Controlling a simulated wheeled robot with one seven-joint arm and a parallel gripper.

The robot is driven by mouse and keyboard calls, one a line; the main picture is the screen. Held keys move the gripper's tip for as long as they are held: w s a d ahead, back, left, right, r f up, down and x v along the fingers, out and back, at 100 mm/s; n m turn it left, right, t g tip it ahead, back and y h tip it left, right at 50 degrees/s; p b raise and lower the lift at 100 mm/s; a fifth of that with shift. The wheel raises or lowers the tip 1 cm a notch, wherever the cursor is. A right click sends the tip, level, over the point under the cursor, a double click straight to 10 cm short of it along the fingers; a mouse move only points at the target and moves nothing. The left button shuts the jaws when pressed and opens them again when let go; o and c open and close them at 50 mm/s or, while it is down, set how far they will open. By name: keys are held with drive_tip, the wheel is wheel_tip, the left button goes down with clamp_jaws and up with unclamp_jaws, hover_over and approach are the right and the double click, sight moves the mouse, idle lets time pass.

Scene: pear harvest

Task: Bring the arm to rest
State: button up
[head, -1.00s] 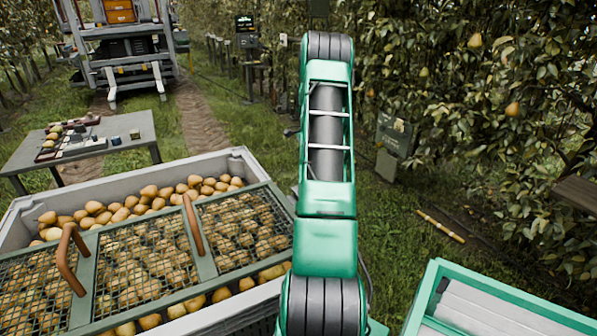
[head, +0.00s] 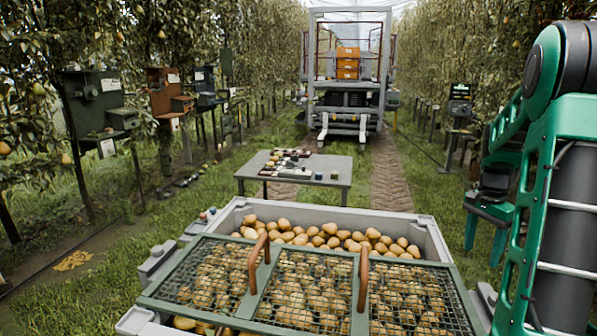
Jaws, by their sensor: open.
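My green arm fills the right edge of the head view, raised and bent at a large dark joint. My gripper (head: 484,232) hangs from it, pointing down, to the right of the pear bin. Its two green fingers are apart and nothing shows between them. It is clear of the bin and over the grass by the right-hand tree row. Part of the arm is cut off by the picture's edge.
A grey bin (head: 428,232) of pears stands in front under a mesh lid (head: 258,290) with brown handles. Behind it are a grey table (head: 338,180) with small items and a platform vehicle (head: 350,75). Boxes (head: 97,100) on posts line the left trees. Grass lies between.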

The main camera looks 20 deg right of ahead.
drive_tip(key=s+a+r+n, duration=0.3)
drive_tip(key=s+a, duration=0.1)
drive_tip(key=a, duration=0.3)
drive_tip(key=s+a+r+n, duration=0.25)
drive_tip(key=s+a, duration=0.25)
drive_tip(key=a, duration=0.3)
drive_tip(key=s+a+f+n+y, duration=0.1)
drive_tip(key=s+a+f+n, duration=0.1)
drive_tip(key=s+a+n, duration=0.4)
drive_tip(key=s+a, duration=0.4)
drive_tip(key=s, duration=0.1)
drive_tip(key=shift+s+a+t, duration=0.2)
drive_tip(key=shift+a+t, duration=0.1)
drive_tip(key=shift+w+f, duration=0.3)
drive_tip(key=shift+w, duration=0.35)
